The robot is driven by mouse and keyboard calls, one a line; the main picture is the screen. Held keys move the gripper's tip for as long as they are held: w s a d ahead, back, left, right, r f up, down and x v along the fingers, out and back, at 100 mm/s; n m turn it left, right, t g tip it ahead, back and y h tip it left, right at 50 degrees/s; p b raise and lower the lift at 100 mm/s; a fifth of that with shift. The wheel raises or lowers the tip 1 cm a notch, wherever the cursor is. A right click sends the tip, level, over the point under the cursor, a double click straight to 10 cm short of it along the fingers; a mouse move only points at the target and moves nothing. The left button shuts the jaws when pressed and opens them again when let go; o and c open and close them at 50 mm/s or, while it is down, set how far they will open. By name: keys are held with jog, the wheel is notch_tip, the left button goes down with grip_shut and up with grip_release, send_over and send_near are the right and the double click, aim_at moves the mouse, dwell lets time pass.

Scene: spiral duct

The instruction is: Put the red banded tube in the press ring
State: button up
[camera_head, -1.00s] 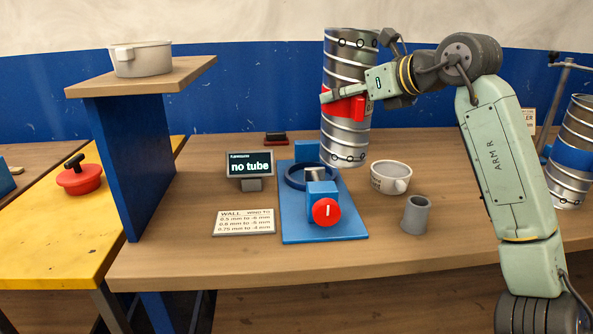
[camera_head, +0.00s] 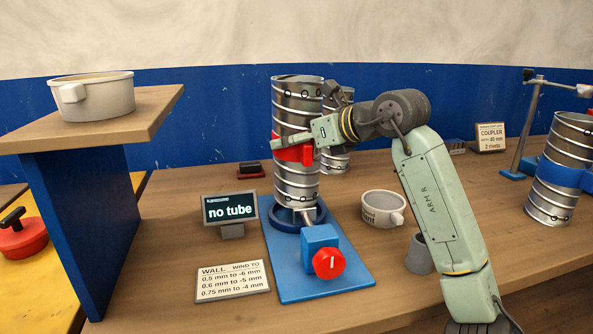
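The red banded tube (camera_head: 297,185) is a ribbed silver spiral duct, upright, with a red band (camera_head: 287,153) around its middle. My gripper (camera_head: 292,145) is at the band and appears shut on the tube; the far finger is hidden. The blue press ring (camera_head: 284,221) sits on a blue base with a red knob (camera_head: 329,263). The tube's lower end is over the ring, at or just above its rim; I cannot tell if it is inside. The display (camera_head: 230,210) reads "no tube".
A blue banded tube (camera_head: 550,200) stands at the right, and another silver tube (camera_head: 336,163) behind mine. A white mug (camera_head: 381,210) and grey cup (camera_head: 418,256) are right of the press. A raised shelf with a pot (camera_head: 100,95) is at left.

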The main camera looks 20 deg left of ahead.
aim_at(298, 160)
jog(key=shift+f+p, duration=0.4)
jog(key=shift+f, duration=2.15)
jog(key=o, duration=1.3)
jog(key=shift+f, duration=0.1)
jog(key=shift+o, duration=0.2)
jog(key=b+v, duration=0.3)
jog(key=v, duration=0.9)
